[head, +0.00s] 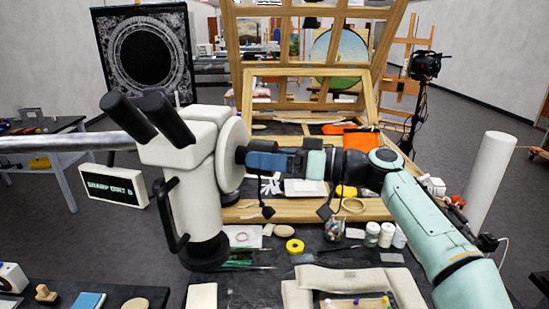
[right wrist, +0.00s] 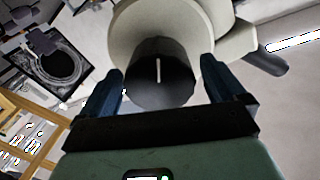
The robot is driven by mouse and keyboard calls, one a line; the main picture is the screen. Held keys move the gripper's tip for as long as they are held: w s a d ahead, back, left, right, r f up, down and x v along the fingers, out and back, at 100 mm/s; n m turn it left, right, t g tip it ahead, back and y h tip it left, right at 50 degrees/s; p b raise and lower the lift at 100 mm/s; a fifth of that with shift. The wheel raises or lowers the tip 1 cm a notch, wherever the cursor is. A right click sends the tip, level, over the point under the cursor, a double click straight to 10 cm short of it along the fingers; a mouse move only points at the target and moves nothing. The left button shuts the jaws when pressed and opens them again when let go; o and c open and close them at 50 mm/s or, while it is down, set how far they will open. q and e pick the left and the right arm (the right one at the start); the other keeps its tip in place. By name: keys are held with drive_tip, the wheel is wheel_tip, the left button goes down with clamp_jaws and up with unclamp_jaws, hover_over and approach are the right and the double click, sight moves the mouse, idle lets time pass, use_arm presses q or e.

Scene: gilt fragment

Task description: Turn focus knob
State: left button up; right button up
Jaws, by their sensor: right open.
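A white stereo microscope (head: 203,135) with black eyepieces hangs on a metal boom, left of centre in the head view. Its focus knob (right wrist: 160,88) is a dark cylinder with a white line on its end face, standing out from a pale round housing (right wrist: 133,20); the line looks about upright in the right wrist view. My right gripper (head: 251,160) reaches in from the right. Its blue fingers (right wrist: 161,72) are open, one on each side of the knob, with the knob between them. I cannot tell if they touch it. In the head view the fingers largely hide the knob. My left gripper is not in view.
A dark worktable below holds a yellow tape roll (head: 295,246), white jars (head: 372,233) and a padded pale tray (head: 300,291). A wooden easel frame (head: 237,75) stands behind. A white roll (head: 491,180) stands at right. The microscope's boom (head: 65,143) runs out to the left.

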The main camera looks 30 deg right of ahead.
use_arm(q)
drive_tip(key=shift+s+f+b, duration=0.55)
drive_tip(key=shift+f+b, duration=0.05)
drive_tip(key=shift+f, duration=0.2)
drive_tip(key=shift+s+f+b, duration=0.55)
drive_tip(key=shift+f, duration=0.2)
use_arm(e)
drive_tip(key=v, duration=1.3)
